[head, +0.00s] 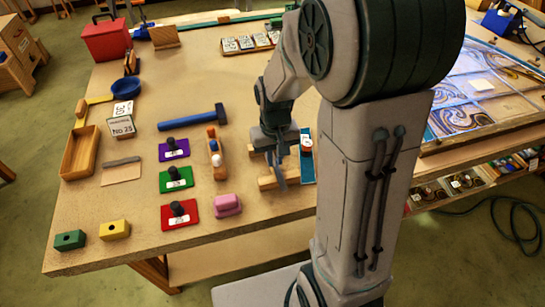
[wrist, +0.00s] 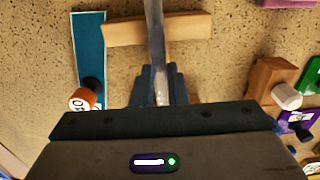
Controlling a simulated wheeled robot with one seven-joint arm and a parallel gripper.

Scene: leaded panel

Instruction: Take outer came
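The outer came looks to be a grey metal strip (wrist: 155,35) that runs up from between my fingers in the wrist view and passes over a pale wooden block (wrist: 190,27). In the head view the strip (head: 280,178) shows below my gripper (head: 277,150), across the same block (head: 265,183). In the wrist view my gripper (wrist: 160,86) has its two dark fingers close against both sides of the strip, shut on it. The strip's far end is cut off in the wrist view. I cannot tell whether the strip touches the block.
A teal strip (head: 307,168) with an orange-and-white knob lies just right of my gripper. A wooden block with a white knob (head: 217,160) stands to the left, near purple, green and red pads. The leaded panel (head: 480,95) lies at the right.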

